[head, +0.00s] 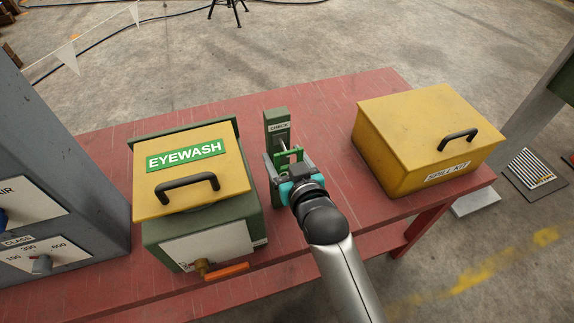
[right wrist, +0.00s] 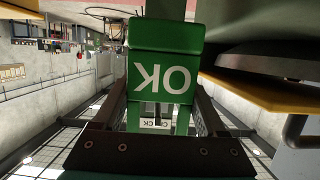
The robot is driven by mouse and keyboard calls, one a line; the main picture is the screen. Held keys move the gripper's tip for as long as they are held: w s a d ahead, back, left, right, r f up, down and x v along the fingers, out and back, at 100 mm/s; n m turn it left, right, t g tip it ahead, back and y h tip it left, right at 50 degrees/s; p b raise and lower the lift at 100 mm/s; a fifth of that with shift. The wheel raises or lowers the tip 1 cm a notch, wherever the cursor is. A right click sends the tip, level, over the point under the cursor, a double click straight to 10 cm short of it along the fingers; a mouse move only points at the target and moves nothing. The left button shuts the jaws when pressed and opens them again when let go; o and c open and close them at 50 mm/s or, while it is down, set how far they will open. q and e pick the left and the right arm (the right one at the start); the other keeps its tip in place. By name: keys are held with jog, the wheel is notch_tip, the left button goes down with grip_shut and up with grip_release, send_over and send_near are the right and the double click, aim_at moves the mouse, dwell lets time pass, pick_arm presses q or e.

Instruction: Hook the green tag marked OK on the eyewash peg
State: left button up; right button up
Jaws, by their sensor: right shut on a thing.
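The green tag (right wrist: 160,78) marked OK fills the middle of the right wrist view, its letters upside down there. My right gripper (head: 289,165) is shut on it, with a finger on each side. In the head view a bit of the tag (head: 285,158) shows between the fingers, close in front of the green post (head: 275,116) labelled CHECK. A thin light peg (head: 283,145) sticks out from the post towards the tag. Through the tag's opening, part of the CHECK label (right wrist: 155,123) shows. I cannot tell whether the peg is through the opening. My left gripper is not in view.
The yellow-lidded EYEWASH box (head: 190,172) stands left of the post, its orange-handled valve (head: 226,272) at the front. A yellow SPILL KIT box (head: 415,135) stands right. A grey cabinet (head: 50,165) is far left. The red table (head: 330,95) is clear behind the post.

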jog(key=shift+b+x, duration=0.45)
jog(key=shift+x, duration=0.4)
jog(key=shift+w+a, duration=0.15)
jog(key=shift+w, duration=0.3)
jog(key=shift+w+f, duration=0.1)
jog(key=shift+w, duration=0.05)
jog(key=o, duration=1.3)
jog(key=shift+c, duration=0.2)
jog(key=v, duration=1.5)
jog(key=shift+s, duration=0.25)
